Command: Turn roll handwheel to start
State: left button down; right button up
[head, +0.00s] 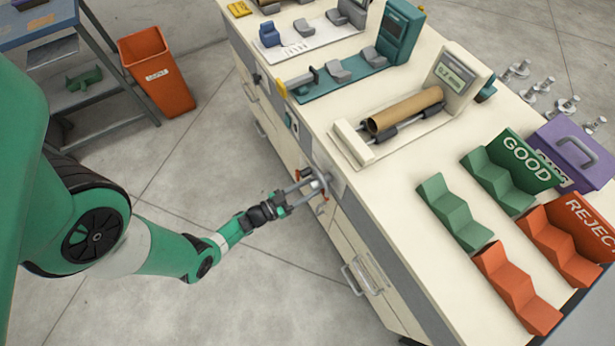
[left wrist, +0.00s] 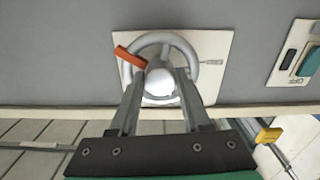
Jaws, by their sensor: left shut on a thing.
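The roll handwheel (left wrist: 186,50) is a light grey ring with a pale round hub and an orange marker (left wrist: 130,58) at its upper left in the left wrist view. It sits on a pale square plate (left wrist: 218,48) on the grey front of the bench. In the head view the handwheel (head: 322,184) shows small at the bench side. My left gripper (left wrist: 158,80) has its two fingers at the handwheel, on either side of the hub, and is shut on it. The exact contact is partly hidden. My right gripper is not in view.
A switch panel with a green button (left wrist: 310,62) is to the right of the handwheel in the left wrist view. On the bench top are a brown tube (head: 405,110) on rollers, green GOOD racks (head: 455,215) and orange REJECT racks (head: 515,290). Drawer handles (head: 362,277) project below.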

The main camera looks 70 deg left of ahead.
pick_arm(q)
jog(key=n, duration=0.5)
jog(key=shift+d+r+n+p, duration=0.1)
jog(key=shift+d+n+p, duration=0.05)
jog(key=shift+n+p, duration=0.2)
jog(key=n+p, duration=0.1)
jog(key=n, duration=0.5)
jog(key=shift+w+r, duration=0.1)
jog(key=shift+r, duration=0.05)
jog(key=n, duration=0.6)
jog(key=shift+d+r+n+p, duration=0.1)
jog(key=shift+n+p, duration=0.15)
jog(key=shift+p, duration=0.1)
jog(key=n, duration=0.6)
jog(key=shift+r, duration=0.1)
jog(key=shift+c, duration=1.8)
grip_release()
jog(key=shift+p, duration=0.3)
